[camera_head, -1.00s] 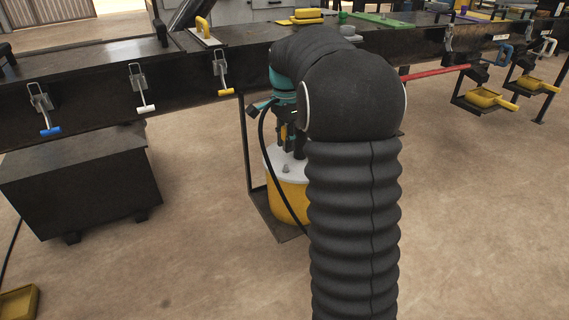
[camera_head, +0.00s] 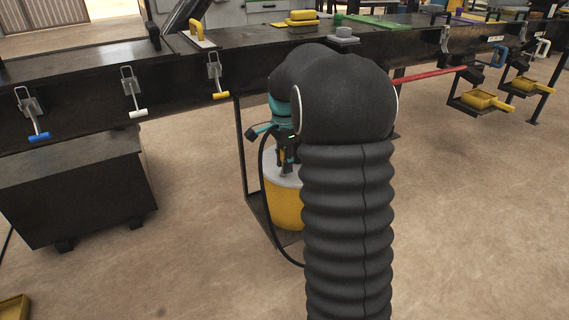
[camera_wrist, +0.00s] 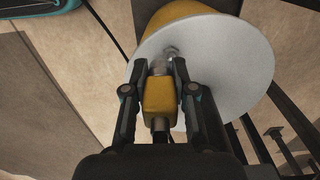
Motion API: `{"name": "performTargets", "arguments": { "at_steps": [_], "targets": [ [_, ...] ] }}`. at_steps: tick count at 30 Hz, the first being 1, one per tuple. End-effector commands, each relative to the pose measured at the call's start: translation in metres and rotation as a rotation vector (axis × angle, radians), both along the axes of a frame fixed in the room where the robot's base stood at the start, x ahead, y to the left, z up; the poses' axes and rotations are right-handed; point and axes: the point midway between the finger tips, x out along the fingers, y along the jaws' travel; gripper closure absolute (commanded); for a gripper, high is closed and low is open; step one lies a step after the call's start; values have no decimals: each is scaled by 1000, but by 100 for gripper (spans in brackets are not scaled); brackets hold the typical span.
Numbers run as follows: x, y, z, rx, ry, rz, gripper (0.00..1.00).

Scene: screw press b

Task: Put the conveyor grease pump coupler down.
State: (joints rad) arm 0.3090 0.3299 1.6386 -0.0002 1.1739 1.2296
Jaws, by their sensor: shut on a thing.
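My gripper (camera_wrist: 160,68) is shut on the coupler (camera_wrist: 159,100), a yellow block with metal ends, in the wrist view. The coupler points at a small metal stud (camera_wrist: 171,51) on the round pale lid (camera_wrist: 225,65) of the yellow drum (camera_wrist: 165,14). Its tip is close to the stud; I cannot tell whether they touch. In the head view my gripper (camera_head: 288,160) is just above the lid (camera_head: 283,175) of the drum (camera_head: 284,205). My arm hides the drum's right side there, and the coupler is too small to make out.
The drum stands on a low black stand (camera_head: 257,212) under the long dark bench (camera_head: 80,67). A black hose (camera_head: 264,185) hangs down beside the drum. A dark box (camera_head: 75,190) stands at left. Open floor lies in front.

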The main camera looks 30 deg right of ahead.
Motion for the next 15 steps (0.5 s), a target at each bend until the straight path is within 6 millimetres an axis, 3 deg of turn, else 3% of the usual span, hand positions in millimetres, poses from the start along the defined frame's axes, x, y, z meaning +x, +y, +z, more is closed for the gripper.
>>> {"name": "performTargets", "arguments": {
  "at_steps": [11,12,14,15],
  "targets": [
    [0,0,-6,0,-1,2,100],
    [0,0,-6,0,-1,2,64],
    [0,0,-6,0,-1,2,49],
    [0,0,-6,0,-1,2,49]
  ]
}}
